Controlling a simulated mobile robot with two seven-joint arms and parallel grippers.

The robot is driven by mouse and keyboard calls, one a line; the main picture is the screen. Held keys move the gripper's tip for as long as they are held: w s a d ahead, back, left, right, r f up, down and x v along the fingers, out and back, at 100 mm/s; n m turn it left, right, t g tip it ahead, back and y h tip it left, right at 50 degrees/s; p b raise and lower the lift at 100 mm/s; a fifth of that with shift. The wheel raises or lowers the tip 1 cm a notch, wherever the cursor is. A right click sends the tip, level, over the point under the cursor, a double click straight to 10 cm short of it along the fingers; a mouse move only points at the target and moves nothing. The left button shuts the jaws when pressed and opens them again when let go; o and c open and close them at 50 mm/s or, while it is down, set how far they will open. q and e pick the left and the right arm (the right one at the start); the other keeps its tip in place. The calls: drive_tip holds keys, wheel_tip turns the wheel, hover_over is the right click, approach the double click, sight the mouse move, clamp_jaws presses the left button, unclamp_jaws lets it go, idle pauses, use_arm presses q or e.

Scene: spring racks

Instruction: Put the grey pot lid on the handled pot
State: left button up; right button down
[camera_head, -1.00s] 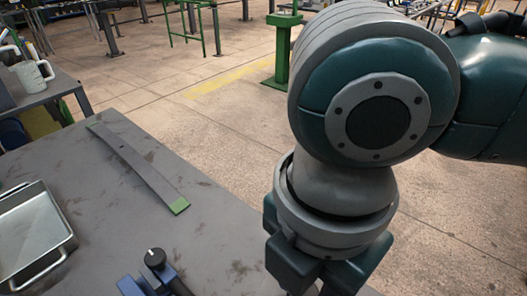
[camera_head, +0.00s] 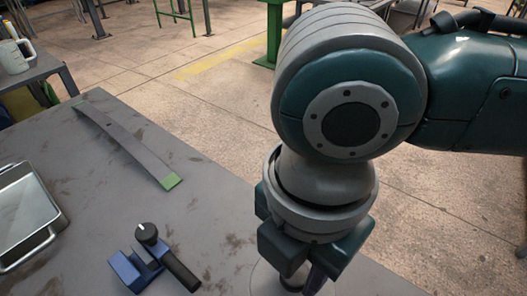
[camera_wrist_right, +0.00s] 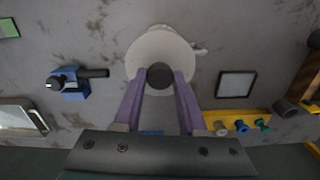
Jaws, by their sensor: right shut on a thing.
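The round, light grey pot lid (camera_wrist_right: 159,50) shows below my right gripper in the right wrist view, with its dark round knob (camera_wrist_right: 160,76) between the two purple fingers. My right gripper (camera_wrist_right: 160,84) is shut on that knob. In the head view my right gripper (camera_head: 302,284) is at the bottom, and a pale edge of the lid (camera_head: 264,282) shows beside it. I cannot tell whether lid and pot touch. My left gripper is not in view.
A blue clamp with a black handle (camera_head: 183,272) lies left of the gripper. A metal pan (camera_head: 20,212) stands at the left edge. A curved grey strip with green ends (camera_head: 125,142) lies farther back.

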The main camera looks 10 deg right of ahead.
sight(294, 281)
drive_tip(key=shift+f+p, duration=0.35)
drive_tip(key=shift+f, duration=0.05)
idle(0.5)
drive_tip(key=shift+f, duration=0.25)
idle(0.4)
drive_tip(key=shift+f, duration=0.15)
drive_tip(key=shift+f+b, duration=0.45)
drive_tip(key=shift+f, duration=0.2)
drive_tip(key=shift+f, duration=0.4)
drive_tip(key=shift+f, duration=0.3)
idle(0.8)
